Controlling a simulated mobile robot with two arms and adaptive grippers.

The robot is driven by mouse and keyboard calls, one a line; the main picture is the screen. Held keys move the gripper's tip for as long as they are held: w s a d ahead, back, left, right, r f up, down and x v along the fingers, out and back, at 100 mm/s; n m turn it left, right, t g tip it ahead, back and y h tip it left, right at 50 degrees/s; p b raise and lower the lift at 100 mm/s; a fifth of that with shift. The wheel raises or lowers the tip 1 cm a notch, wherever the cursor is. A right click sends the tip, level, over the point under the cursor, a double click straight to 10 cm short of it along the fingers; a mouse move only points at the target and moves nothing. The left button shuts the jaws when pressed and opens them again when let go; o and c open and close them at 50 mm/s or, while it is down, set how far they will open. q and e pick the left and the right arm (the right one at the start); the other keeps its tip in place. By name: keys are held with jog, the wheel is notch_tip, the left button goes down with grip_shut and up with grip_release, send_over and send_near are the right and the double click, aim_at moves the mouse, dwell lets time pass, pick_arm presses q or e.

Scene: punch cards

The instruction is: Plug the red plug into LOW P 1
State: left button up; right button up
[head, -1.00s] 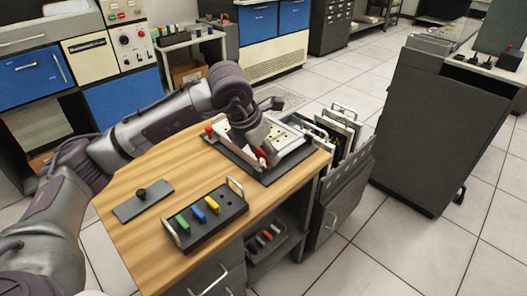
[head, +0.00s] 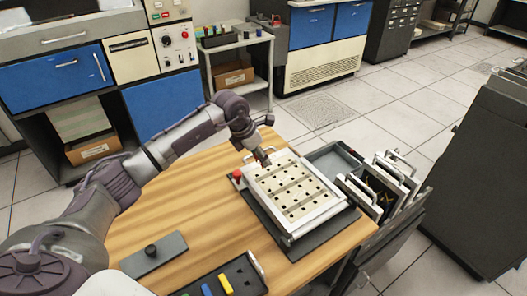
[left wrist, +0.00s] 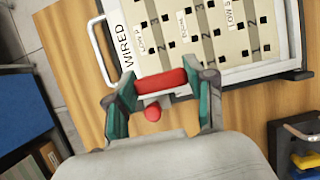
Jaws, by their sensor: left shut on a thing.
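The red plug (left wrist: 160,80) is held crosswise between the fingers of my left gripper (left wrist: 163,100) in the left wrist view. In the head view, my left gripper (head: 263,160) is over the far left edge of the pale panel (head: 295,195), which has rows of dark holes. The panel also shows in the left wrist view (left wrist: 215,65), with the labels WIRED, LOW P and LOW S readable; the LOW P label (left wrist: 141,38) is just beyond the plug. I cannot tell whether the plug touches the panel. My right gripper is not in view.
A red knob (head: 237,175) stands beside the panel, close under the gripper. A black plug holder (head: 250,280) with blue and yellow plugs and a dark plate (head: 153,255) with a knob lie nearer. Framed panels (head: 385,185) stand at the right. Bare wood lies left of the panel.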

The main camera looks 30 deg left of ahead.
aim_at(263, 178)
pick_arm(q)
jog(key=shift+s+d+f+b, duration=0.1)
jog(key=shift+s+f+b, duration=0.2)
jog(key=shift+f, duration=0.2)
notch_tip(263, 178, down, 3)
jog(key=shift+w+r+b, duration=0.15)
jog(key=shift+r+b, duration=0.05)
jog(key=shift+b, duration=0.65)
jog(key=shift+f+b, duration=0.35)
jog(key=shift+f, duration=0.3)
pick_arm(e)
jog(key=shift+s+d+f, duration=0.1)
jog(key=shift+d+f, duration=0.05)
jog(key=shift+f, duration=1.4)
pick_arm(q)
jog(key=shift+f+b, duration=1.1)
jog(key=shift+f, duration=0.25)
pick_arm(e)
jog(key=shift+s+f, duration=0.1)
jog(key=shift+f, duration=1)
pick_arm(q)
jog(key=o, duration=1)
